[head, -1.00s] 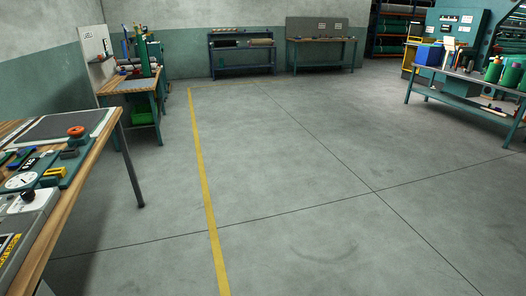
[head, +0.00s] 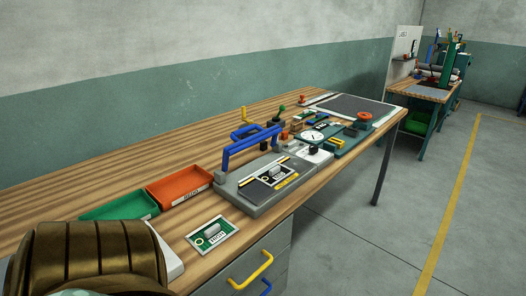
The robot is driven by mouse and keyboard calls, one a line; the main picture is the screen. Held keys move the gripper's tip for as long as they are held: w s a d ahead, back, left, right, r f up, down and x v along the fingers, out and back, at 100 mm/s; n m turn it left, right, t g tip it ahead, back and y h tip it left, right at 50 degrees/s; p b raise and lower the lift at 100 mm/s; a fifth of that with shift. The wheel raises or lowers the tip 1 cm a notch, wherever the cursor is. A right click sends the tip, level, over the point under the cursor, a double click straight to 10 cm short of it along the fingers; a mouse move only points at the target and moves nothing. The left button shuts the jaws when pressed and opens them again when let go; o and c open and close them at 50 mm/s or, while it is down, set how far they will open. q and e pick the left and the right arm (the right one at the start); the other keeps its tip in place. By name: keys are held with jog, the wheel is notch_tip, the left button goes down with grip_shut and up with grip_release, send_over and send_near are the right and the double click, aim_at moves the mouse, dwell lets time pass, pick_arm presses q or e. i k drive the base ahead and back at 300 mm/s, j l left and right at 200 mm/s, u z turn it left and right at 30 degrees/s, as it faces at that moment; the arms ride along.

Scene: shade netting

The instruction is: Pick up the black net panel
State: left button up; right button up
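No panel can be surely told as the black net panel. A flat dark panel (head: 352,105) with a pale border lies at the far end of the wooden bench (head: 80,190). A smaller dark panel (head: 262,190) with a pale edge lies on a grey fixture (head: 249,204) with a blue handle (head: 250,147), nearer on the bench. A grey piece and yellow strips sit at it. Netting texture is too small to make out on either. Neither of my grippers is in view.
A green tray (head: 119,205) and an orange tray (head: 180,186) stand on the bench, beside a green label card (head: 212,239). A brown ribbed object (head: 95,255) fills the bottom left. Drawers with handles (head: 250,270) are below. Open floor (head: 370,250) lies to the right.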

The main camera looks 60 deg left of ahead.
aim_at(274, 173)
jog(key=u, duration=1.65)
jog(key=i+l+u, duration=0.15)
jog(key=l, duration=0.3)
jog(key=l+u, duration=0.15)
jog(key=l, duration=0.25)
jog(key=i+l+u, duration=0.1)
jog(key=l, duration=0.35)
